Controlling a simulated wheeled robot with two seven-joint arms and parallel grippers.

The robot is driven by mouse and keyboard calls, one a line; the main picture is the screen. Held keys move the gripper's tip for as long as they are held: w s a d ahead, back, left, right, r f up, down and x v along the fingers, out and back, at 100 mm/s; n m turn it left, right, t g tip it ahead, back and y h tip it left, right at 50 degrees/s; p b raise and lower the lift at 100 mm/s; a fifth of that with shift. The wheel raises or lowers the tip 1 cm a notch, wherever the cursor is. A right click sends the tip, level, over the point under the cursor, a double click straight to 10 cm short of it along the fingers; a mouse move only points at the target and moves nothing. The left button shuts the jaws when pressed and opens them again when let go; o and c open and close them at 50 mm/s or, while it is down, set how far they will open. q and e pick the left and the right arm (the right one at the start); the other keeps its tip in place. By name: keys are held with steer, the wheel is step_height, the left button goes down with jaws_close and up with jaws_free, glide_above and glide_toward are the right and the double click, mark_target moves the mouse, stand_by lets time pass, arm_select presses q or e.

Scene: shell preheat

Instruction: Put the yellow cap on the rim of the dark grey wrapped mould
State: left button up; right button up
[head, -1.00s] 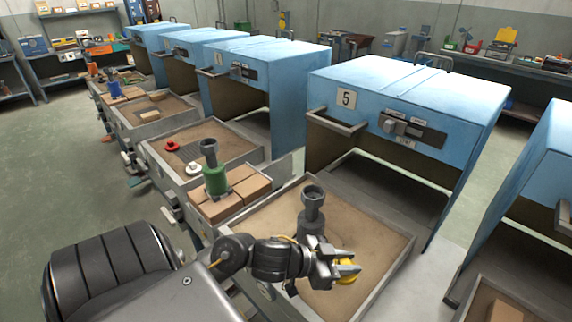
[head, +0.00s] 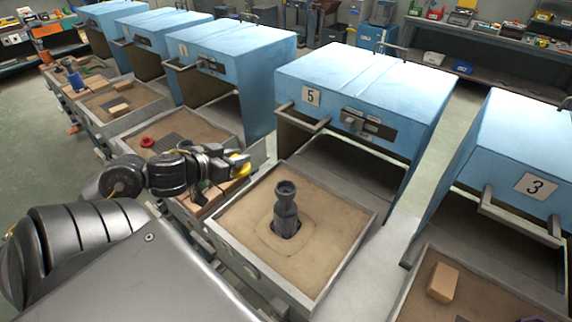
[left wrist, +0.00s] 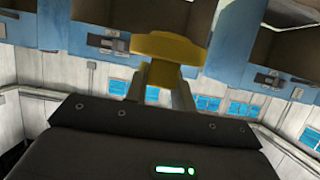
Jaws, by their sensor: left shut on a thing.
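The dark grey wrapped mould (head: 286,216) stands upright in the sand of the drawer under the blue oven marked 5. Its cup-like top has a bare rim (head: 286,187). My left gripper (head: 230,166) is shut on the yellow cap (head: 239,167), up and to the left of the mould and apart from it. In the left wrist view the yellow cap (left wrist: 168,48) sits between the two fingers (left wrist: 161,88), its wide top outward and its narrower stem in the grip. My right gripper is out of view.
The sand tray (head: 338,262) has free sand around the mould. Oven 5 (head: 365,85) stands open behind it. Bricks (head: 202,205) lie left of the tray, partly hidden by my left arm. A red cap (head: 147,142) lies in the tray beyond.

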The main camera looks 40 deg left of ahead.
arm_select(q)
steer(key=shift+a+r, duration=0.15)
steer(key=shift+r, duration=0.1)
steer(key=w+d+f+b, duration=0.1)
steer(key=w+d+f, duration=0.1)
steer(key=w+f, duration=0.2)
steer(key=w+d+f+b, duration=0.2)
steer(key=w+f, duration=0.2)
steer(key=w+d+f+b, duration=0.2)
steer(key=w+d+f, duration=0.1)
steer(key=w+f, duration=0.1)
steer(key=shift+f, duration=0.5)
steer(key=shift+f, duration=0.1)
steer(key=o, duration=1)
